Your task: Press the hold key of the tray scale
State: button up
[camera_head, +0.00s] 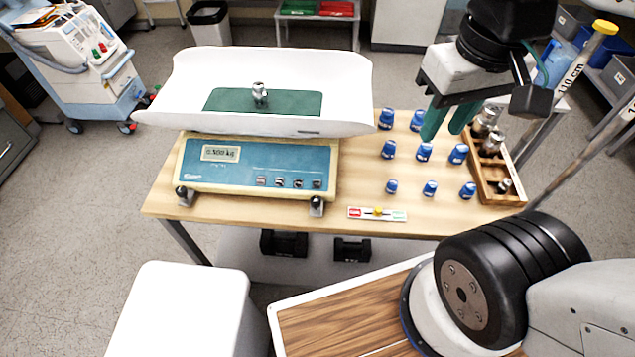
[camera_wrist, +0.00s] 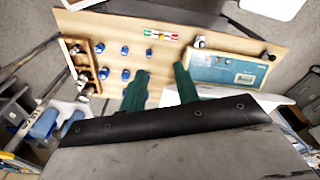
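The tray scale (camera_head: 258,165) stands on the left of the wooden table, with a blue front panel and a white curved tray (camera_head: 180,90) on top. Its display (camera_head: 220,153) appears to read 0.500 kg. A row of several small keys (camera_head: 290,183) sits at the panel's lower right; their labels are too small to read, so I cannot tell the hold key. A metal weight (camera_head: 259,92) stands on the tray's green mat. My gripper (camera_head: 443,134) is open and empty, above the blue bottles to the scale's right. The wrist view shows its fingers apart and the scale (camera_wrist: 228,70) at right.
Several blue bottles (camera_head: 389,149) stand right of the scale. A wooden box (camera_head: 490,187) with metal weights is at the table's right end. A strip with coloured ends (camera_head: 376,213) lies near the front edge. A measuring pole (camera_head: 580,65) slants at right.

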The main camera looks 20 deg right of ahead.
grip_shut()
dwell(1.4)
